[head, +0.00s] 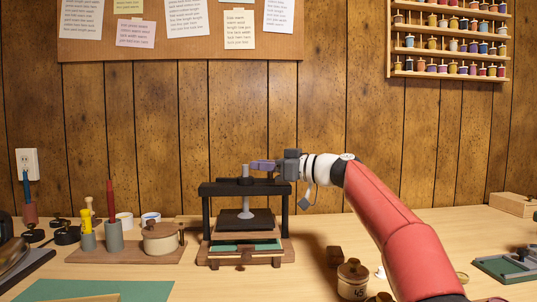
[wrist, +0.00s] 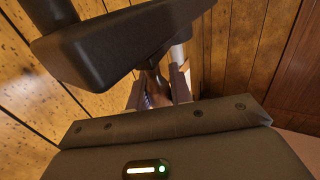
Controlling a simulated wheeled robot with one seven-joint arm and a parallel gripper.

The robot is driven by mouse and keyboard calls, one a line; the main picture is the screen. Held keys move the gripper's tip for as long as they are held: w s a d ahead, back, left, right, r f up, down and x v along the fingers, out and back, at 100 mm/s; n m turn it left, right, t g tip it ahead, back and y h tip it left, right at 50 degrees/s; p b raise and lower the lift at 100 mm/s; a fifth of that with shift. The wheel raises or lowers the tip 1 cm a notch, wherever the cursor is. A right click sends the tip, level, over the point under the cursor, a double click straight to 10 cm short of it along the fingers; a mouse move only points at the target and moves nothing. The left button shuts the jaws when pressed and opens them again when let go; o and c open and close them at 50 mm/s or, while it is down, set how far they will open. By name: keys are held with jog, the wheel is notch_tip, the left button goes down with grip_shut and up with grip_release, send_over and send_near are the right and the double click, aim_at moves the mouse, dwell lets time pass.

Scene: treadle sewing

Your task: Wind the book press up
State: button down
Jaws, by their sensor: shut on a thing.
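The book press (head: 207,220) stands on the table in the head view, with a dark frame, a pale vertical screw (head: 246,206) and a dark platen (head: 246,228). The platen hangs above a green piece (head: 232,247) at the base. My gripper (head: 262,166) is at the top of the press, coming from the right, shut on the press handle near the screw's top. In the wrist view, the gripper fingers (wrist: 160,92) close around a part of the handle, and the dark crossbeam (wrist: 125,40) fills the upper left. The handle itself is mostly hidden by the fingers.
A lidded pot (head: 160,238) and upright tools stand on a wooden board (head: 125,254) left of the press. A green tray (head: 505,268) lies far right.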

jog(key=g+p, duration=0.1)
jog(key=w+n+g+p, duration=0.1)
jog(key=p, duration=0.1)
jog(key=shift+r+n+y, duration=0.3)
jog(key=shift+y, duration=0.1)
jog(key=shift+a+f+n+g+p, duration=0.15)
jog(key=shift+n+g+p, duration=0.25)
jog(key=shift+g+p, duration=0.45)
jog(key=shift+f, duration=0.1)
jog(key=c, duration=1.3)
grip_release()
jog(key=d, duration=0.2)
jog(key=d+b, duration=0.1)
jog(key=d, duration=0.2)
jog(key=s+d, duration=0.1)
jog(key=d, duration=0.1)
jog(key=shift+d, duration=0.35)
